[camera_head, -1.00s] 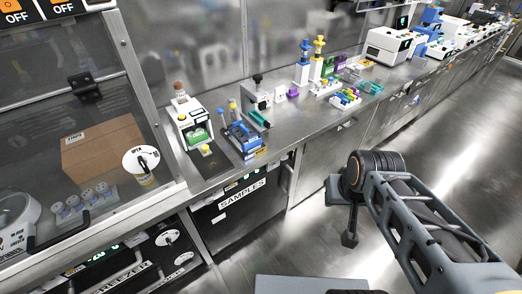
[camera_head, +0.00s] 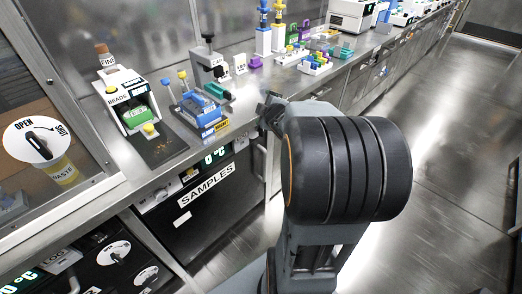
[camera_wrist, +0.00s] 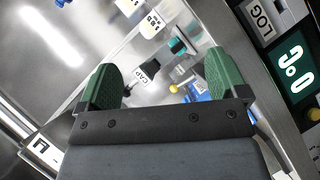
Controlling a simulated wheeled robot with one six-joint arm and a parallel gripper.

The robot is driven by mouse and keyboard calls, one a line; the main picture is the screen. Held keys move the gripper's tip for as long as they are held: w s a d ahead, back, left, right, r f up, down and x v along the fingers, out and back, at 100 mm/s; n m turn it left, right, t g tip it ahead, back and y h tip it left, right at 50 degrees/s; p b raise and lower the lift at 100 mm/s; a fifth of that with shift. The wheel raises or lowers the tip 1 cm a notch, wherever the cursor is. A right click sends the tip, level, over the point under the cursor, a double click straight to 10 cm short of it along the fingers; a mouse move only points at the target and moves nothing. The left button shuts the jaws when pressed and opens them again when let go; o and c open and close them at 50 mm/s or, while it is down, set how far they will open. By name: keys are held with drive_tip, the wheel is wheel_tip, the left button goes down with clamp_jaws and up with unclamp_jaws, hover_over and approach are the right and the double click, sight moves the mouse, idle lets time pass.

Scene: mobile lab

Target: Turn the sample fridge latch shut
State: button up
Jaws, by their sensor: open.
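The sample fridge (camera_head: 205,190) is a black front labelled SAMPLES under the counter, left of my arm in the head view. Its green 0 °C display (camera_head: 216,155) is above the label. I cannot make out its latch; it may be hidden or too small. My gripper (camera_wrist: 160,80) is open and empty in the wrist view, its two green fingers wide apart. In the head view only part of it (camera_head: 268,110) shows past my arm, near the counter's front edge. A green display (camera_wrist: 298,65) and a LOG label (camera_wrist: 264,18) show at the wrist view's right.
A blue rack (camera_head: 200,112) and a white BEADS device (camera_head: 130,100) stand on the counter above the fridge. The freezer front at lower left has round white dials with dark handles (camera_head: 114,252). An OPEN dial (camera_head: 40,140) is on the glass. The floor at right is clear.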

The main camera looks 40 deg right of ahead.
drive_tip(key=d+f+n+t+y+b, duration=0.25)
drive_tip(key=d+f+n+b, duration=0.2)
drive_tip(key=f, duration=0.45)
drive_tip(key=n+t+y+b, duration=0.2)
drive_tip(key=n+y+b, duration=0.3)
drive_tip(key=n+b, duration=0.15)
approach(263, 131)
drive_tip(key=w+b, duration=0.1)
drive_tip(key=w, duration=0.2)
drive_tip(key=w+a+b, duration=0.1)
drive_tip(key=w, duration=0.3)
drive_tip(key=w+b, duration=0.1)
drive_tip(key=w, duration=0.2)
drive_tip(key=shift+w+a+f+b, duration=0.25)
drive_tip(key=shift+w+a+b, duration=0.1)
drive_tip(key=shift+w, duration=0.05)
drive_tip(key=c, duration=0.9)
drive_tip(key=shift+c, duration=0.2)
